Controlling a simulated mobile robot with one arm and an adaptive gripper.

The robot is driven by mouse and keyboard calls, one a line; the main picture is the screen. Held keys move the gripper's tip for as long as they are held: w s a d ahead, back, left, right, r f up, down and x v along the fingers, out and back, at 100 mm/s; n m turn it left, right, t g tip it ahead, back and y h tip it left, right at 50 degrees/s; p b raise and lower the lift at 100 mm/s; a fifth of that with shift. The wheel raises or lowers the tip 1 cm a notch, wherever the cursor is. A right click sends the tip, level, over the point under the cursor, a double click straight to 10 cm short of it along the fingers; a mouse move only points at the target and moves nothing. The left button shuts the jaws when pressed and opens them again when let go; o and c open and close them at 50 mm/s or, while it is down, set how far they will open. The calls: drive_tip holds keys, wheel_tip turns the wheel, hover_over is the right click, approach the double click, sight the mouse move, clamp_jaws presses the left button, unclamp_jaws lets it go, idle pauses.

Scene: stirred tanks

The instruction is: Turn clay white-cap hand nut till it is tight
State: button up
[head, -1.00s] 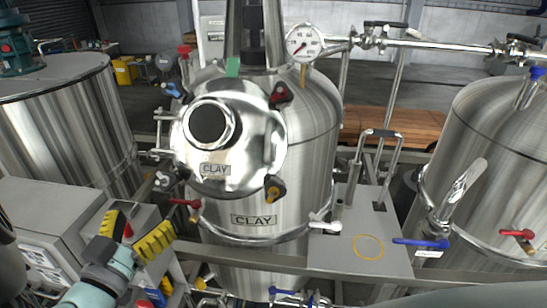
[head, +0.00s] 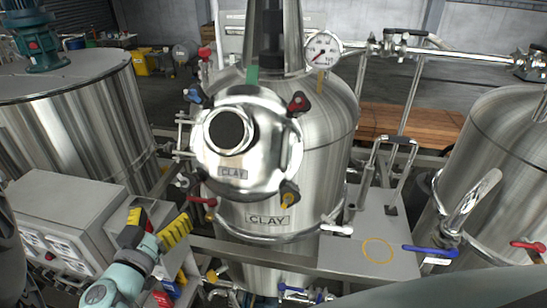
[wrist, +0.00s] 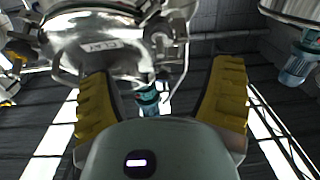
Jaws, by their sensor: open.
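The clay tank's round steel lid (head: 250,165) carries a CLAY plate and a dark round window. A dark hand nut with a pale cap (head: 184,181) appears at the lid's lower left edge; it is small, and whether it is tight cannot be told. My gripper (head: 157,224) is open and empty below and left of that nut, apart from the lid. In the wrist view my gripper (wrist: 163,88) shows two spread yellow ridged fingers. The lid (wrist: 125,22) shows upside down beyond them; the pale cap cannot be made out there.
Other lid nuts are blue (head: 193,96), red (head: 299,102) and yellow (head: 289,194). A red-handled valve (head: 203,202) lies close to the pale-capped nut. A grey control box (head: 65,225) stands left of my gripper. A steel platform (head: 345,255) lies to the right.

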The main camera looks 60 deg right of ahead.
sight(183, 185)
drive_tip(key=p+x, duration=0.3)
drive_tip(key=x, duration=0.6)
drive_tip(key=shift+d, duration=0.1)
drive_tip(key=shift+x, duration=1.05)
drive_tip(key=shift+f, duration=0.1)
drive_tip(key=c, duration=1.2)
